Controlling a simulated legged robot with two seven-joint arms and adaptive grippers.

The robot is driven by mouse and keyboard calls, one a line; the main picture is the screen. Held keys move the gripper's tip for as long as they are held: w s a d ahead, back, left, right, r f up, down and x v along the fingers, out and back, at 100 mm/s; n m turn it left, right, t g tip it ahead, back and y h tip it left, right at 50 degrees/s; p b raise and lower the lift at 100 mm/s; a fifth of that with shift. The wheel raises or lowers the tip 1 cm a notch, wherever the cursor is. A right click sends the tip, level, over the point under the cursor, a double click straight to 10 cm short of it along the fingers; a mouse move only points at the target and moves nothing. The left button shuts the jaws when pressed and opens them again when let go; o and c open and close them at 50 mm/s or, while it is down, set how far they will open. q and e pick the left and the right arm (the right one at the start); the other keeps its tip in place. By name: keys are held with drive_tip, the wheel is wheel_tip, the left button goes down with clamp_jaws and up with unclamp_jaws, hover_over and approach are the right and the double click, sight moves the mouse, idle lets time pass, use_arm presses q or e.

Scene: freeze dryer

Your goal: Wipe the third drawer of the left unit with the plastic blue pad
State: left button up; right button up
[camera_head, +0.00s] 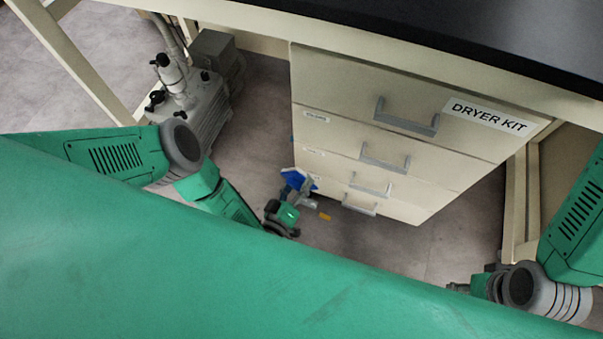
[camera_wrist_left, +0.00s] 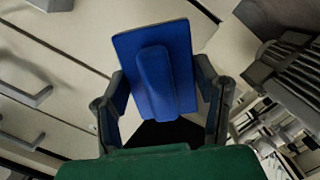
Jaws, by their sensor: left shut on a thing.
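The drawer unit (camera_head: 335,95) has several cream drawers, and the top one is labelled DRYER KIT. Its third drawer (camera_head: 343,172) is closed, with a metal bar handle. My left gripper (camera_head: 293,198) is low by the unit's left edge, beside the lower drawers. It is shut on the blue pad (camera_head: 297,179). In the left wrist view the pad (camera_wrist_left: 182,40) is a flat plate with a raised grip between the fingers (camera_wrist_left: 160,82). I cannot tell whether it touches the drawer front. My right gripper (camera_head: 478,286) is at the lower right, mostly hidden, its jaws unclear.
A grey vacuum pump (camera_head: 200,105) stands on the floor left of the unit. The black worktop (camera_head: 450,35) overhangs the drawers. Table legs stand at left and right (camera_head: 520,200). A small orange thing (camera_head: 325,216) is near the unit's base.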

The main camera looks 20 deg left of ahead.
use_arm(q)
drive_tip(key=shift+s, duration=0.3)
